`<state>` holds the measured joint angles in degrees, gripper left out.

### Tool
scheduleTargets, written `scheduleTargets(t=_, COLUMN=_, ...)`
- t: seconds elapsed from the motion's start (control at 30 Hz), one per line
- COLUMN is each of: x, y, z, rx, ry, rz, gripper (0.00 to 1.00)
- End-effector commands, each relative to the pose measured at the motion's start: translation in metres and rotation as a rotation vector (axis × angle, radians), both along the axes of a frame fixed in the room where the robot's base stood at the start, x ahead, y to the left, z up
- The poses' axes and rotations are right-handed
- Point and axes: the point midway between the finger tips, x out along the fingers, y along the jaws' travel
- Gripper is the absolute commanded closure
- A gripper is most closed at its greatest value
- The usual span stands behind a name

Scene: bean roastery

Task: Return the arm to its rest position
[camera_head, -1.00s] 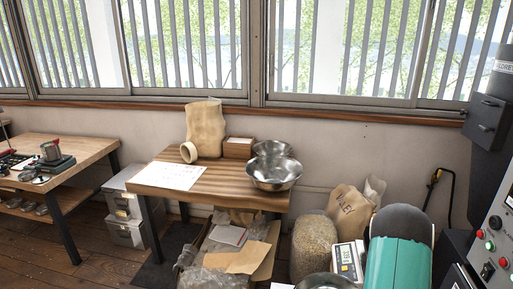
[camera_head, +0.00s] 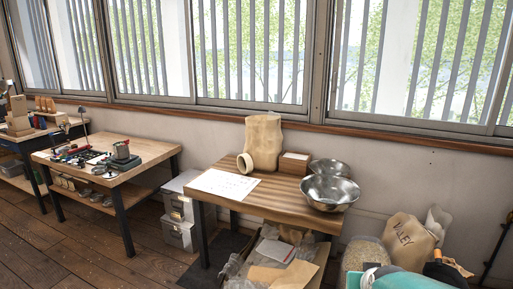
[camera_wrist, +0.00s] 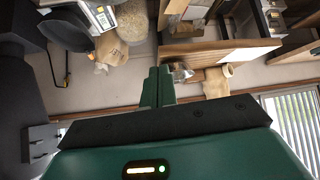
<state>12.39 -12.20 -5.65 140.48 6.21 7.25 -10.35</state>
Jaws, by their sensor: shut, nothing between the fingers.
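My gripper (camera_wrist: 157,82) shows in the wrist view as two dark green fingers. They are together with nothing between them. The wrist picture is upside down, with the windows at the lower right. The fingers point into the room, towards the wooden table with the steel bowls (camera_wrist: 182,73), and touch nothing that I can see. The head view does not show the gripper. A teal shape sits at that view's bottom edge, and I cannot tell whether it is my arm.
A wooden table (camera_head: 262,207) holds a paper sheet, a tan bag (camera_head: 264,145), a small box and steel bowls (camera_head: 330,188). Sacks (camera_head: 402,240) stand on its right. A workbench (camera_head: 150,153) with tools is on the left. Bare floor (camera_head: 80,245) lies in front of it.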

Motion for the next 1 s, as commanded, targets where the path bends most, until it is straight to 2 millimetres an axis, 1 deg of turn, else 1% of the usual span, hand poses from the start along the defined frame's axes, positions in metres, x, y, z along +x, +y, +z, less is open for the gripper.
scheduleTargets(t=0.03, x=-0.009, y=0.021, z=0.015, rx=0.015, ry=0.013, rz=0.04, gripper=1.0)
scheduleTargets(t=0.1, x=-0.026, y=0.046, z=0.028, rx=0.037, ry=0.049, rz=0.084, gripper=1.0)
scheduleTargets(t=0.17, x=-0.042, y=0.066, z=0.039, rx=0.051, ry=0.082, rz=0.12, gripper=1.0)
scheduleTargets(t=0.2, x=-0.055, y=0.077, z=0.045, rx=0.056, ry=0.105, rz=0.143, gripper=1.0)
scheduleTargets(t=0.27, x=-0.074, y=0.094, z=0.054, rx=0.063, ry=0.14, rz=0.173, gripper=1.0)
scheduleTargets(t=0.3, x=-0.087, y=0.104, z=0.06, rx=0.063, ry=0.163, rz=0.192, gripper=1.0)
scheduleTargets(t=0.4, x=-0.118, y=0.121, z=0.069, rx=0.063, ry=0.216, rz=0.224, gripper=1.0)
scheduleTargets(t=0.5, x=-0.141, y=0.13, z=0.074, rx=0.058, ry=0.255, rz=0.241, gripper=1.0)
scheduleTargets(t=0.6, x=-0.151, y=0.133, z=0.076, rx=0.056, ry=0.276, rz=0.246, gripper=1.0)
scheduleTargets(t=1.0, x=-0.153, y=0.133, z=0.075, rx=0.055, ry=0.281, rz=0.246, gripper=1.0)
